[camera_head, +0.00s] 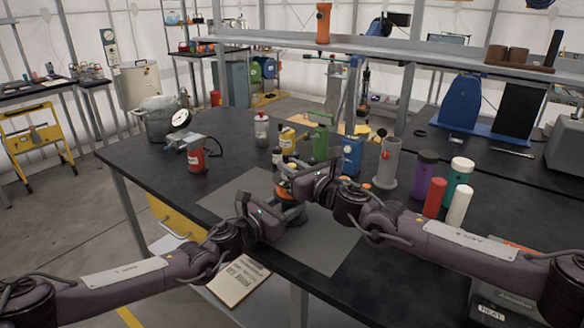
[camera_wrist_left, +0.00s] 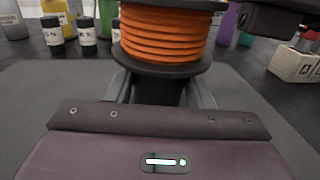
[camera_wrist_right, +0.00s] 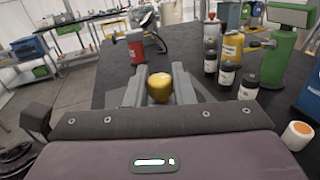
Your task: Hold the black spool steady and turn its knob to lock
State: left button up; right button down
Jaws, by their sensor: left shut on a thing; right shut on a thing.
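The black spool (camera_head: 283,190), wound with orange cord, stands on the grey mat on the dark table. In the left wrist view its orange winding (camera_wrist_left: 165,38) sits between black flanges. My left gripper (camera_head: 280,214) is shut on the spool's black lower part (camera_wrist_left: 160,92), below the winding. My right gripper (camera_head: 290,181) is at the spool's top, above the left one. In the right wrist view a yellow knob (camera_wrist_right: 160,87) sits between the right fingers, which are shut on it. The grippers hide much of the spool in the head view.
The grey mat (camera_head: 325,246) is bare in front. Behind stand a red canister with gauge (camera_head: 195,158), small dark bottles, a green device (camera_head: 321,142), a blue box (camera_head: 352,155) and a grey cylinder (camera_head: 388,163). Purple, red, teal and white cylinders stand to the right.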

jog(key=shift+m+t+h, duration=0.3)
jog(key=shift+h, duration=0.1)
jog(key=m+t+h, duration=0.1)
jog(key=m+h, duration=0.1)
jog(key=h, duration=0.1)
jog(key=shift+m+t+h, duration=0.3)
jog(key=shift+m+t, duration=0.1)
jog(key=m+h, duration=0.1)
jog(key=h, duration=0.2)
jog(key=m+t+h, duration=0.1)
jog(key=m+h, duration=0.1)
jog(key=shift+m+h, duration=0.3)
jog(key=shift+h, duration=0.1)
jog(key=m+h, duration=0.2)
jog(key=h, duration=0.1)
jog(key=m+h, duration=0.1)
jog(key=h, duration=0.1)
jog(key=shift+m+g+h, duration=0.3)
jog(key=shift+m+h, duration=0.1)
jog(key=shift+d+f+m+g+h, duration=0.15)
jog(key=shift+m+g+h, duration=0.25)
jog(key=shift+m+h, duration=0.6)
jog(key=shift+h, duration=0.5)
jog(key=c, duration=1.3)
grip_release()
jog(key=shift+r, duration=0.2)
